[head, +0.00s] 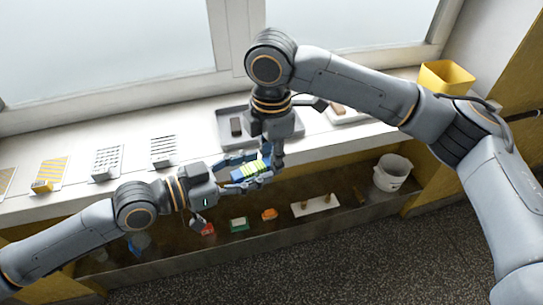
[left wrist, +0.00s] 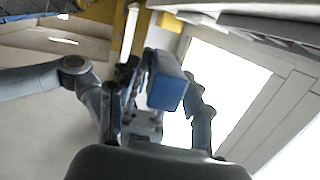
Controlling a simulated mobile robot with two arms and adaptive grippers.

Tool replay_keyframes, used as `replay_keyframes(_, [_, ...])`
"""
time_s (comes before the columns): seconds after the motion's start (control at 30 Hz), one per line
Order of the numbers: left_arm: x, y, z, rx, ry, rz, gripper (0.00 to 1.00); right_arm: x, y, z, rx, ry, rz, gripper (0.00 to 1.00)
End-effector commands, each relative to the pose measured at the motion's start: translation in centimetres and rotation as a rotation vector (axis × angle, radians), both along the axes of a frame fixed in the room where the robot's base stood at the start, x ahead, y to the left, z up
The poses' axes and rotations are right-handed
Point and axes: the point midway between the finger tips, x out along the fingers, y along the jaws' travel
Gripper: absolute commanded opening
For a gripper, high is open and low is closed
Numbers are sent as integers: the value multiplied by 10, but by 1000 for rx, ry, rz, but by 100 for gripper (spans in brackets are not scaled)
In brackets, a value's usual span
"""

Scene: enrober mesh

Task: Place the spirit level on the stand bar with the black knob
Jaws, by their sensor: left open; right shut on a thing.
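A blue block with yellow-green stripes (head: 257,168), probably the spirit level, is held above the front edge of the sill. In the left wrist view its blue end (left wrist: 167,88) stands between my left fingers. My right gripper (head: 274,160) reaches down from above and is shut on this block. My left gripper (head: 247,174) comes in from the left, open, with its fingers on either side of the block; I cannot tell whether they touch it. I cannot make out the stand bar or a black knob; my right wrist hides part of the sill.
A grey tray (head: 226,138) with a dark block (head: 236,126) lies behind the grippers. Striped pieces (head: 107,161) lie on the sill (head: 70,198) to the left. A yellow bin (head: 446,77) stands at right. A lower shelf holds a white bucket (head: 392,174) and small items.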

Motion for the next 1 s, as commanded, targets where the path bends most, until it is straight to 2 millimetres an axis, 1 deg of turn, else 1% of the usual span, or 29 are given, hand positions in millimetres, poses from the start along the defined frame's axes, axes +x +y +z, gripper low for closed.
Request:
replay_keyframes(0.17, [-6,15,2,6,-3,0,49,0,0,0,0,-1,0,0])
replay_keyframes(0.23, [-10,24,3,7,-2,4,49,0,0,0,0,-1,0,0])
replay_keyframes(0.3, [-13,22,6,4,-6,-9,49,0,0,0,0,-1,0,0])
replay_keyframes(0.47, [-18,28,7,4,-8,-19,49,0,0,0,0,0,0,0])
replay_keyframes(0.73, [-21,46,9,4,-6,5,49,0,0,0,0,-1,0,0])
replay_keyframes(1.0, [-28,59,11,4,-5,3,49,0,0,0,0,0,0,0])
